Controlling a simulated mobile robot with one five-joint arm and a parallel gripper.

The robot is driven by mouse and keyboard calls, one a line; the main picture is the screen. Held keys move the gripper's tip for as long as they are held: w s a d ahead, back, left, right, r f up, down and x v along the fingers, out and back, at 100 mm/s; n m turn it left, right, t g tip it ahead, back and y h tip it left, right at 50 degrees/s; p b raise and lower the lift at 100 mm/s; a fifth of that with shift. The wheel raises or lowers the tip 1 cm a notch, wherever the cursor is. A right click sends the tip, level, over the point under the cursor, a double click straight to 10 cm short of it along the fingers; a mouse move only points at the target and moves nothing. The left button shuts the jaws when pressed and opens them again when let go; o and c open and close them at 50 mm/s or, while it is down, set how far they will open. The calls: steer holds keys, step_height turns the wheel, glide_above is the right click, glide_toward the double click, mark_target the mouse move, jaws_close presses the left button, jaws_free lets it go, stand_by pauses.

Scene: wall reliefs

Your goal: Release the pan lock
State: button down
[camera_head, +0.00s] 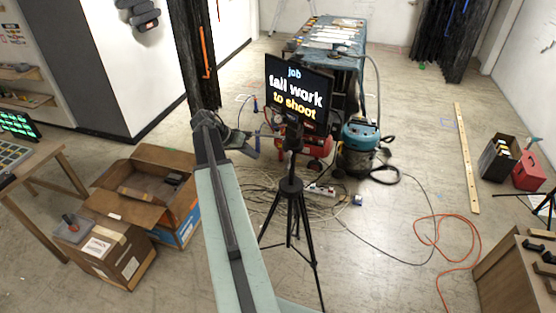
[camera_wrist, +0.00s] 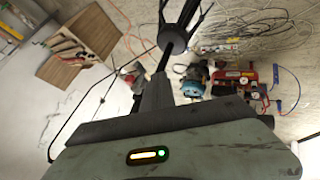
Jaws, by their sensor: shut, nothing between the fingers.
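A black tripod (camera_head: 290,187) stands on the floor in the middle of the head view and carries a screen (camera_head: 297,92) reading "job tall work to shoot". Its head (camera_head: 292,132) is dark, just under the screen; I cannot make out the pan lock on it. My gripper (camera_head: 254,146) is just left of the tripod head, shut and empty; I cannot tell whether it touches. In the wrist view the tripod's legs and hub (camera_wrist: 175,34) show at the top, beyond my shut gripper (camera_wrist: 156,82), which hides part of the tripod.
A blue-topped vacuum (camera_head: 362,140) and a red compressor (camera_head: 312,146) stand behind the tripod. Cables (camera_head: 270,185) lie around its legs. Open cardboard boxes (camera_head: 148,195) are at left. A wooden cabinet (camera_head: 515,275) is at lower right. The floor at right has some free room.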

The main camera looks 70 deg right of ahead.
steer(key=shift+f, duration=0.1)
steer(key=s+d+f+b, duration=0.4)
steer(key=s+f+b, duration=0.2)
steer(key=s+b, duration=0.1)
steer(key=shift+s+d+f, duration=0.25)
steer(key=shift+s+f, duration=0.15)
steer(key=shift+s, duration=0.35)
